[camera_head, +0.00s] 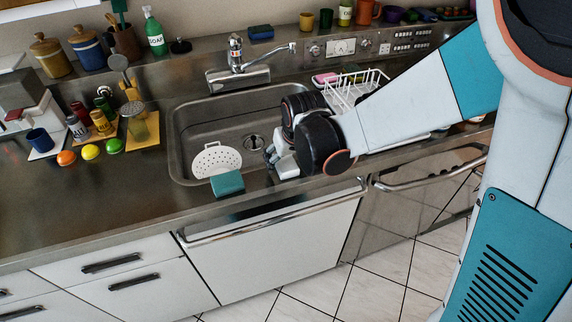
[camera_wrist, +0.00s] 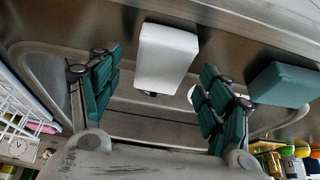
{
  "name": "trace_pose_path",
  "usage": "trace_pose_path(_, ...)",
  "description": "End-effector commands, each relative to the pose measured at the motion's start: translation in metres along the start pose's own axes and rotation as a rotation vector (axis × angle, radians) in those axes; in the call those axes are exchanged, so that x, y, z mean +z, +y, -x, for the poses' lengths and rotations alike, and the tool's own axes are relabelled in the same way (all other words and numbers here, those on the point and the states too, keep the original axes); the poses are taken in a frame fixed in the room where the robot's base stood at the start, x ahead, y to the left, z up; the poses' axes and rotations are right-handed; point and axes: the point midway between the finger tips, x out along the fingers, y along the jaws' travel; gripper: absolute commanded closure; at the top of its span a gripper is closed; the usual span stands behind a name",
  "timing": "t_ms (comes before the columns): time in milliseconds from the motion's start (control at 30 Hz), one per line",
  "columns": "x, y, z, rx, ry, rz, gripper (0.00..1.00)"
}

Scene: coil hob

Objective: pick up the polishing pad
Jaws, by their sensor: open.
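A white block-shaped pad (camera_wrist: 167,55) lies on the steel strip in front of the sink; in the head view its white side (camera_head: 287,167) shows only partly, beside my gripper (camera_head: 272,157). A teal block-shaped pad (camera_head: 228,184) lies to its left on the same strip and shows at the right of the wrist view (camera_wrist: 284,85). The frames do not settle which is the polishing pad. My gripper's fingers (camera_wrist: 158,68) are spread wide and empty. The white pad appears between and beyond the fingertips, with a gap on each side; contact is not visible.
The sink basin (camera_head: 190,130) is behind the pads, with a white perforated disc (camera_head: 216,160) leaning near its front left. A white wire rack (camera_head: 355,88) stands right of the sink. A faucet (camera_head: 237,55) rises behind. The counter at left front is clear.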

Motion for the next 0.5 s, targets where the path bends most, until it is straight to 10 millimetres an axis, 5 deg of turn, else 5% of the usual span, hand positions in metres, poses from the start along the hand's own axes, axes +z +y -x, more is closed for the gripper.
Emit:
trace_pose_path(333,0.0056,-0.0013,-0.0096,0.0,0.0,0.0,0.31)
trace_pose_path(500,0.0055,-0.0013,-0.0095,0.0,0.0,0.0,0.69)
